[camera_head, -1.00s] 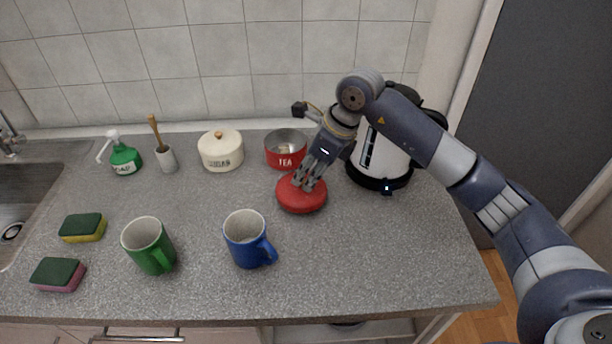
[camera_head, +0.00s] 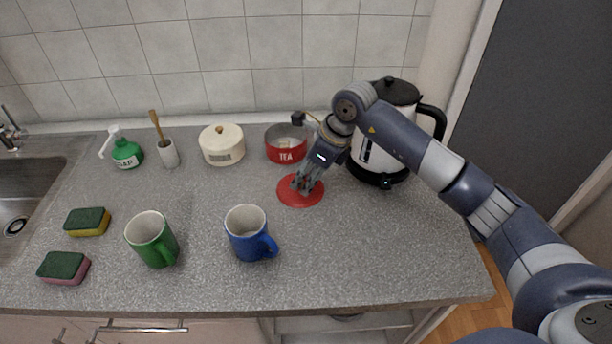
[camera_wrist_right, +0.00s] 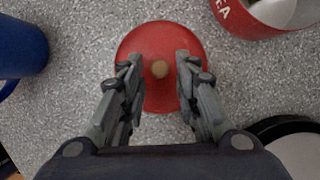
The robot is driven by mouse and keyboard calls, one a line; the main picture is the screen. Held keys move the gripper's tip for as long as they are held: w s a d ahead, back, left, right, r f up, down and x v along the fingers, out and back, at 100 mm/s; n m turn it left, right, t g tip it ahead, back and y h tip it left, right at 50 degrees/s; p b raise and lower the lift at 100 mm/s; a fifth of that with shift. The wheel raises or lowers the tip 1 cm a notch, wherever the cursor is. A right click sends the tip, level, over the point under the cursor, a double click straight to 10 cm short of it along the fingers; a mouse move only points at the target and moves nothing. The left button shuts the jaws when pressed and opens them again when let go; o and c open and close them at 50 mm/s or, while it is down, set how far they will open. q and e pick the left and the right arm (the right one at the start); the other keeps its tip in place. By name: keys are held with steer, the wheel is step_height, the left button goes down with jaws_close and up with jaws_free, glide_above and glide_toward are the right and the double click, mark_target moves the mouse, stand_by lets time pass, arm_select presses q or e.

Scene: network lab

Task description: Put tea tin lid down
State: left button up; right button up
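The red tea tin lid (camera_head: 301,197) lies flat on the grey counter in front of the tea tin, knob up. The red tea tin (camera_head: 287,152), marked TEA, stands open behind it; part of it also shows in the right wrist view (camera_wrist_right: 262,18). My right gripper (camera_head: 303,185) is over the lid, pointing down. The left gripper is out of view.
A blue mug (camera_head: 246,233) and a green mug (camera_head: 151,240) stand in front and to the left. The kettle (camera_head: 379,150) is close to the right of my gripper. A cream sugar pot (camera_head: 222,148) stands left of the tin. The counter right of the blue mug is clear.

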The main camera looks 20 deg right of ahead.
stand_by(0.3)
steer(key=shift+r, duration=0.3)
steer(key=b+v, duration=0.1)
steer(key=v, duration=1)
steer(key=shift+r+b, duration=0.35)
steer(key=shift+b, duration=0.05)
steer(key=shift+d, duration=0.1)
